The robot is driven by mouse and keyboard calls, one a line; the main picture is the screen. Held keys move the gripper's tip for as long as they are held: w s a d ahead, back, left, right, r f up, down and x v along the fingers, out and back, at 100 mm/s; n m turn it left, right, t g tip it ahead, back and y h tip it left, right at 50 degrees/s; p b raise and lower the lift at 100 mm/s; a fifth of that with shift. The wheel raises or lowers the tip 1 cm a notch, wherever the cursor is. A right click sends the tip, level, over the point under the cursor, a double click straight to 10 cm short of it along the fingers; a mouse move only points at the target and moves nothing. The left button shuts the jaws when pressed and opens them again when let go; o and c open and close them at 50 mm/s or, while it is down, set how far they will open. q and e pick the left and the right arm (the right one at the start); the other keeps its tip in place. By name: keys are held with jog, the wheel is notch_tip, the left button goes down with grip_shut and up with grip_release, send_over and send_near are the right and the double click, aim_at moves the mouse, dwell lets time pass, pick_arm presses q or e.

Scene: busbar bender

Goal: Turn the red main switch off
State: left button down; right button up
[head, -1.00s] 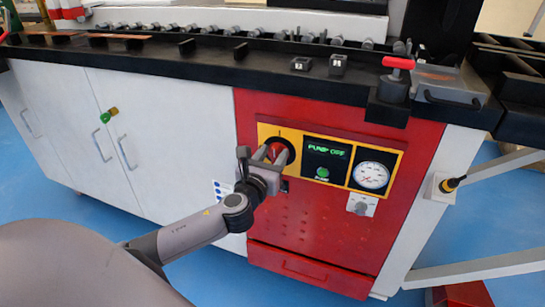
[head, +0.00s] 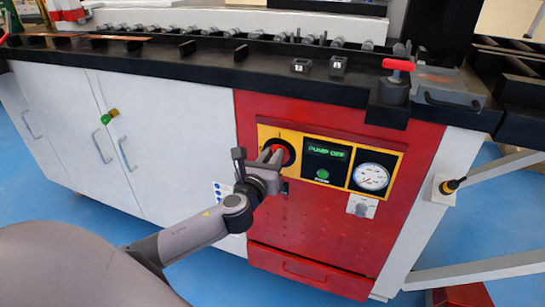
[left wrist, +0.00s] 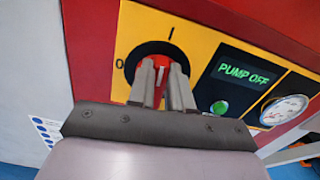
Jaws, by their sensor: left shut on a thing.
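The red main switch (left wrist: 153,69) is a rotary knob on a black round plate, set in a yellow panel. Marks "0" at the left and "I" at the top show in the left wrist view. In the head view the switch (head: 279,149) is partly hidden by my fingers. My left gripper (left wrist: 162,82) is shut on the switch handle, with one finger on each side; it also shows in the head view (head: 271,155). The handle between the fingers looks roughly upright, nearer the "I" than the "0". My right gripper is not in view.
Right of the switch are a display (head: 326,152) reading "PUMP OFF", a green button (head: 323,174) and a round gauge (head: 370,176). A small knob (head: 361,206) sits below the gauge. The black worktop (head: 215,65) overhangs the red front.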

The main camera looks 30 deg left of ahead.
pick_arm(q)
jog(key=shift+s+a+f+n+b, duration=0.15)
jog(key=shift+a+f+n, duration=0.2)
jog(key=shift+n, duration=2.4)
jog(key=shift+a+f+n+b, duration=0.25)
jog(key=shift+f+n, duration=0.1)
jog(key=shift+n, duration=2.35)
jog(key=shift+s+a+f+n+b, duration=0.1)
jog(key=shift+a+f+n, duration=0.25)
jog(key=shift+n, duration=2.4)
jog(key=shift+d+n, duration=0.1)
jog(key=shift+n, duration=0.2)
jog(key=c, duration=1)
grip_release()
jog(key=shift+c, duration=0.2)
jog(key=v, duration=0.7)
jog(key=shift+p, duration=0.35)
